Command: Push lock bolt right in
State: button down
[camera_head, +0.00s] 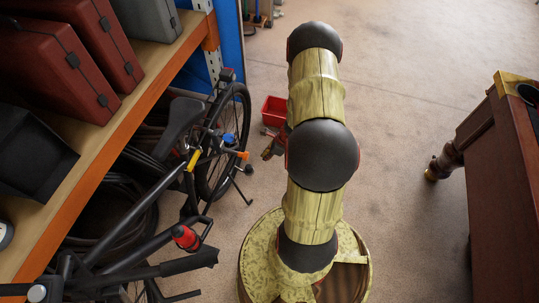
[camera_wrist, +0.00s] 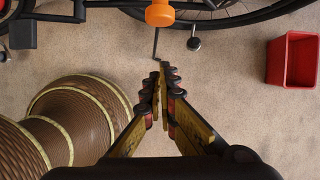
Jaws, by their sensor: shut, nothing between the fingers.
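An orange knob (camera_wrist: 160,12) shows at the top edge of the wrist view, beside the bicycle wheel. An orange end also shows by the bicycle (camera_head: 243,155) in the head view. It may belong to the lock bolt, but I cannot make out the bolt or how far in it sits. My gripper (camera_wrist: 165,74) is shut and empty, its fingertips together below the orange knob in the picture and apart from it. In the head view my arm hides most of the gripper; a small part shows left of the arm.
A black bicycle wheel (camera_wrist: 225,14) crosses the top of the wrist view. A red bin (camera_wrist: 292,60) stands on the floor to the right. A banded brown drum-shaped object (camera_wrist: 75,105) is at lower left. A shelf with cases (camera_head: 150,65) is left; a wooden table (camera_head: 500,170) is right.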

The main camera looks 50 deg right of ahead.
aim_at(243, 155)
jog(key=w+a+f+b, duration=0.2)
jog(key=w+f, duration=0.1)
jog(key=w, duration=0.1)
jog(key=shift+w+a, duration=0.2)
jog(key=shift+w, duration=0.2)
jog(key=w+a, duration=0.1)
jog(key=w, duration=0.1)
jog(key=w+a, duration=0.1)
jog(key=w, duration=0.2)
jog(key=w+a, duration=0.1)
jog(key=w, duration=0.1)
jog(key=shift+w+p, duration=0.3)
jog(key=shift+p, duration=0.05)
